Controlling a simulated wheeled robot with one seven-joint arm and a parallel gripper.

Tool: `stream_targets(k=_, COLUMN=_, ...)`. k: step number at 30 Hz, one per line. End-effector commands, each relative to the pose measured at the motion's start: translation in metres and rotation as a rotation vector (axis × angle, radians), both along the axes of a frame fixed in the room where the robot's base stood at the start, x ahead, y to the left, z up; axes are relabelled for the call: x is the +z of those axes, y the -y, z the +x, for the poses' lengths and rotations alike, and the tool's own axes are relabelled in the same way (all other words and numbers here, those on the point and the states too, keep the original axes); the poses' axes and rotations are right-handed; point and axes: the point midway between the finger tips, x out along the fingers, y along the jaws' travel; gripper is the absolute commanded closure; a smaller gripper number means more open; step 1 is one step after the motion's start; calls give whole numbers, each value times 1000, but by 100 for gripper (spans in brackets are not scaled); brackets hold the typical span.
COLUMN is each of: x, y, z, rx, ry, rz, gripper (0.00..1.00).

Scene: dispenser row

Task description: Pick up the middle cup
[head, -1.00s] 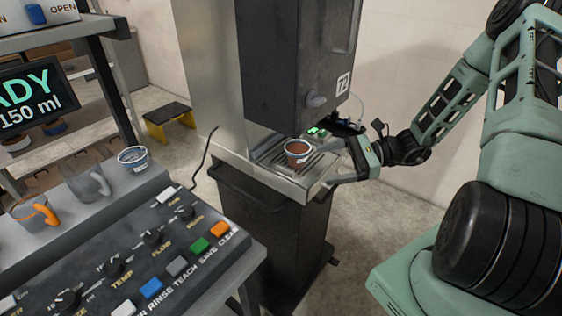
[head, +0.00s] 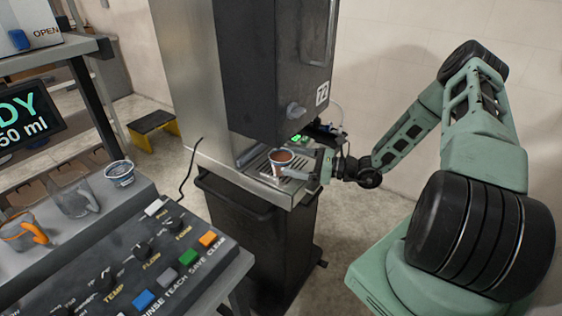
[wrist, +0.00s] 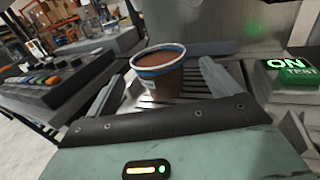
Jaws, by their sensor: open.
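A paper-style cup (head: 281,162) with a blue-and-white band and brown contents stands upright on the dispenser's drip tray. My gripper (head: 299,167) is open at the cup's right side. In the wrist view the cup (wrist: 158,78) stands between the two open fingers of my gripper (wrist: 163,74), with a gap visible on either side. On the panel ledge at left stand an orange-handled mug (head: 20,238), a grey mug (head: 76,201) in the middle of that row, and a blue-and-white cup (head: 121,178).
The dark dispenser body (head: 275,70), marked 72, overhangs the slotted tray (head: 250,178). A control panel (head: 150,262) fills the lower left. A yellow-sided step stool (head: 153,125) is on the floor behind.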

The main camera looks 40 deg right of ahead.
Motion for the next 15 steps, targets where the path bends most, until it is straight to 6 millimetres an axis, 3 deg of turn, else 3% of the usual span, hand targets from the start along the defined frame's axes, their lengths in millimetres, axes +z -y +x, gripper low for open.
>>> stream_targets(k=7, x=2, y=-12, z=13, rx=2, ry=2, rz=1, gripper=12)
stream_targets(k=15, x=2, y=-38, z=44, rx=2, ry=0, rz=1, gripper=12)
